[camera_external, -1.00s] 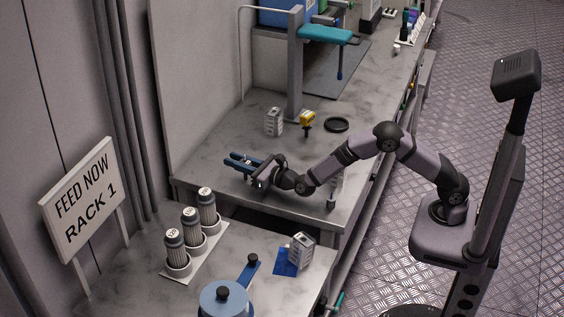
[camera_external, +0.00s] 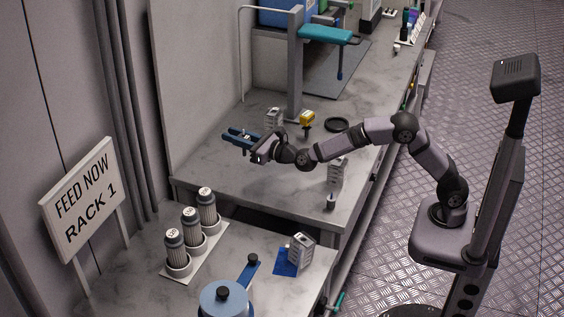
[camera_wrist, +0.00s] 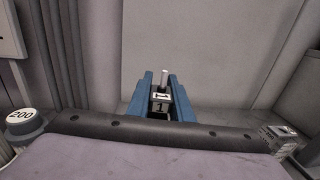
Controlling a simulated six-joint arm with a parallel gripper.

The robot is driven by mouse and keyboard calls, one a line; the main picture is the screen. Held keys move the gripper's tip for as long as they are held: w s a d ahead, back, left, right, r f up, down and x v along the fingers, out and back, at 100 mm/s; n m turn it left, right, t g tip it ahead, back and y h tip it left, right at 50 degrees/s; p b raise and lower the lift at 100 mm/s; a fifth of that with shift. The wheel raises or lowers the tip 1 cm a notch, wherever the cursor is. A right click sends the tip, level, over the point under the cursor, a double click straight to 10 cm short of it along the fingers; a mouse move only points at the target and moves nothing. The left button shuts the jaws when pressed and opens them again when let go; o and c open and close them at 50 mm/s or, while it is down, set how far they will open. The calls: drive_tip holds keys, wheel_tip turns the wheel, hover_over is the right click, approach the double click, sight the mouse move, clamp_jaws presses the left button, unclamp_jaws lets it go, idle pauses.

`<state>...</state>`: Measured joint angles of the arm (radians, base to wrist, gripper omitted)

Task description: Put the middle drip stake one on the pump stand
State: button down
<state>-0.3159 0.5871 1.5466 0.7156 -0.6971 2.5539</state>
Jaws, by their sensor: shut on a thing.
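My gripper (camera_external: 238,138) has blue fingers and is raised above the near bench, pointing left toward the wall. In the wrist view the fingers (camera_wrist: 159,98) are shut on a drip stake, a small grey block marked 1 with a pale upright stem (camera_wrist: 163,78). In the external view the held stake is hidden by the fingers. I cannot tell which item is the pump stand.
A yellow-and-black item (camera_external: 307,119) and a black ring (camera_external: 337,125) lie right of my gripper. A grey post (camera_external: 295,75) rises behind. Labelled canisters (camera_external: 207,208), a blue lidded pot (camera_external: 225,301) and a feed sign (camera_external: 81,200) are on the front left. Bare bench lies below the gripper.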

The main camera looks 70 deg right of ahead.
drive_tip(key=s+a+y+b, duration=0.15)
drive_tip(key=s+a, duration=0.35)
drive_tip(key=a, duration=0.7)
drive_tip(key=n+b, duration=0.1)
drive_tip(key=b, duration=0.3)
hover_over(290, 287)
wheel_tip(290, 287, down, 6)
drive_tip(key=shift+y, duration=0.35)
drive_tip(key=shift+a+f+p, duration=0.1)
drive_tip(key=shift+f+p, duration=0.45)
drive_tip(key=shift+f, duration=4.25)
drive_tip(key=shift+f+b, duration=0.25)
drive_tip(key=shift+b, duration=0.15)
drive_tip(key=c, duration=1.6)
unclamp_jaws()
drive_tip(key=shift+r, duration=0.1)
drive_tip(key=shift+r+p, duration=0.1)
drive_tip(key=shift+p, duration=0.2)
